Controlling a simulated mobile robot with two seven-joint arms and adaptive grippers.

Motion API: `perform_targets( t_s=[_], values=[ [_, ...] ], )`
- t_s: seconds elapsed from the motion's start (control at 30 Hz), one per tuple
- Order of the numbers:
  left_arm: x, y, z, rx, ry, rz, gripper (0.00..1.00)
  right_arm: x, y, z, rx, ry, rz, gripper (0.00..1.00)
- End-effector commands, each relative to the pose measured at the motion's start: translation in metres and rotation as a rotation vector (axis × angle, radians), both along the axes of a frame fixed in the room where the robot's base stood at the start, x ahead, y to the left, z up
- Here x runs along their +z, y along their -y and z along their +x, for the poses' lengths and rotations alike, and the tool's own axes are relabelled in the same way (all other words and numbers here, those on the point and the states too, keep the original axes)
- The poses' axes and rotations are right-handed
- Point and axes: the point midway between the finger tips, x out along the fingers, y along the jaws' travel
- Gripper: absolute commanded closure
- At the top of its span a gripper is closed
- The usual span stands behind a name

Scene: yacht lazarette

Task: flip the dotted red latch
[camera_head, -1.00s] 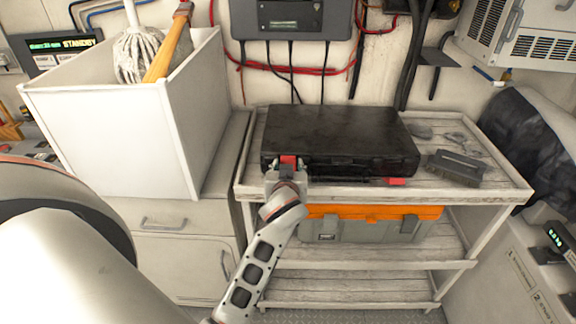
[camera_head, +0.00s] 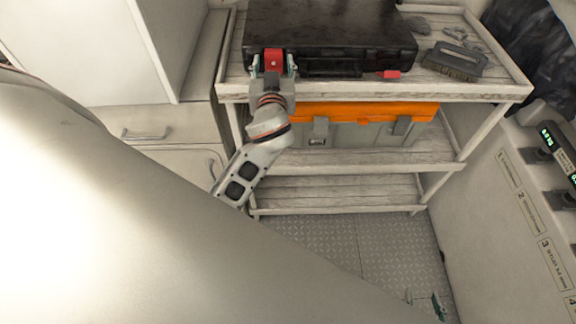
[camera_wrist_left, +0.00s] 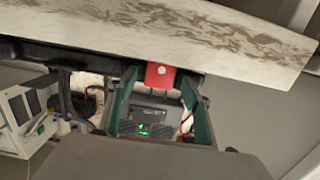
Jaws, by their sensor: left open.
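The dotted red latch (camera_head: 273,61) is at the left of the front of a black case (camera_head: 330,30) on the cart top. It appears upright, with a small pale dot that also shows on the red latch in the left wrist view (camera_wrist_left: 160,75). My left gripper (camera_head: 273,66) is open, with one finger on each side of the latch; gaps show between them in the left wrist view. A second red latch (camera_head: 389,74) juts out at the case's front right. My right gripper's teal fingertips (camera_head: 424,300) show apart, low over the floor; its rest is hidden.
A brush (camera_head: 455,62) lies right of the case on the wooden cart top (camera_head: 490,88). A grey toolbox with an orange lid (camera_head: 365,112) stands on the shelf below.

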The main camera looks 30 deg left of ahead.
Motion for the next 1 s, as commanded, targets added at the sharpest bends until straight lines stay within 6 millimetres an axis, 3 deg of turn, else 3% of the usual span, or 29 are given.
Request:
perform_targets(
  t_s=[0.03, 0.27, 0.7, 1.0],
  values=[
    [-0.008, 0.001, -0.001, -0.002, 0.013, 0.012, 0.5, -0.015, 0.0, -0.002, 0.0, -0.006, 0.0, 0.6],
    [-0.015, 0.003, -0.004, -0.005, 0.079, 0.055, 0.5, -0.052, 0.0, -0.012, -0.001, -0.031, 0.0, 0.6],
    [-0.009, 0.046, -0.073, -0.006, 0.074, 0.046, 0.5, -0.06, 0.0, -0.015, 0.0, -0.039, 0.0, 0.6],
    [-0.054, 0.07, -0.067, -0.158, -0.083, 0.085, 0.5, -0.033, 0.0, -0.007, 0.0, -0.018, 0.0, 0.6]
  ],
)
